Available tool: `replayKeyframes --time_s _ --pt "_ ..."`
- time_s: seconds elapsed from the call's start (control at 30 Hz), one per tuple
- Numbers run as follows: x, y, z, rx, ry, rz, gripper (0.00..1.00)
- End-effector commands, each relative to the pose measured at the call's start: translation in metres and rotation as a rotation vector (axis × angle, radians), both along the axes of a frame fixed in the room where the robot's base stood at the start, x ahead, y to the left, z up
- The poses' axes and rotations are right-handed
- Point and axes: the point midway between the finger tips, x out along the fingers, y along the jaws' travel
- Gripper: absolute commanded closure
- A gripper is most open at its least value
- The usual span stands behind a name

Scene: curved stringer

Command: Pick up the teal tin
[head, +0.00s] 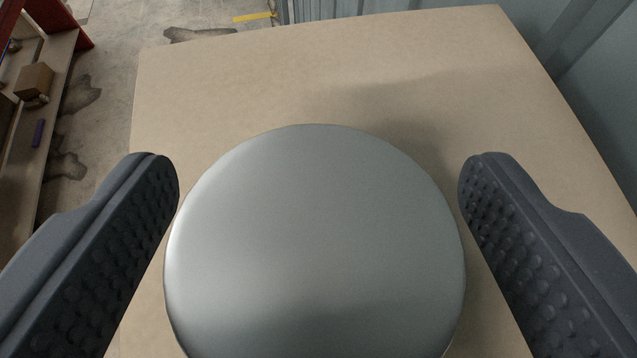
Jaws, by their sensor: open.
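A large round thing with a smooth grey, faintly green-tinged top (315,230), which looks like the tin, fills the lower middle of the head view. Its side and lower edge are hidden, so I cannot confirm a teal colour. My gripper (318,170) is open, with one dark studded finger to the left of the tin and one to the right. The tin lies between the fingers. The left finger appears very close to its edge; a small gap shows on the right near the fingertip. I cannot tell whether either finger touches it.
The tin stands on a tan board or tabletop (250,80), bare behind the tin. A grey-blue corrugated wall (590,90) runs along the right. A shelf (50,95) with a cardboard box (34,80) stands far left on a stained concrete floor (105,80).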

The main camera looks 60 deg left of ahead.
Motion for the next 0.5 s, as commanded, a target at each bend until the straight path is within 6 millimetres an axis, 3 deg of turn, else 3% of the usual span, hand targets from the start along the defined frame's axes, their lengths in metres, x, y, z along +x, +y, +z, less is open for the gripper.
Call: replayKeyframes --time_s 0.13,0.37,0.5 --pt "0.0075 0.0108 -0.0056 0.002 -0.002 -0.001 0.24" --pt "0.0083 0.0116 -0.0068 0.001 -0.003 -0.001 0.26" --pt "0.0082 0.0113 -0.0069 0.001 -0.003 -0.001 0.65"
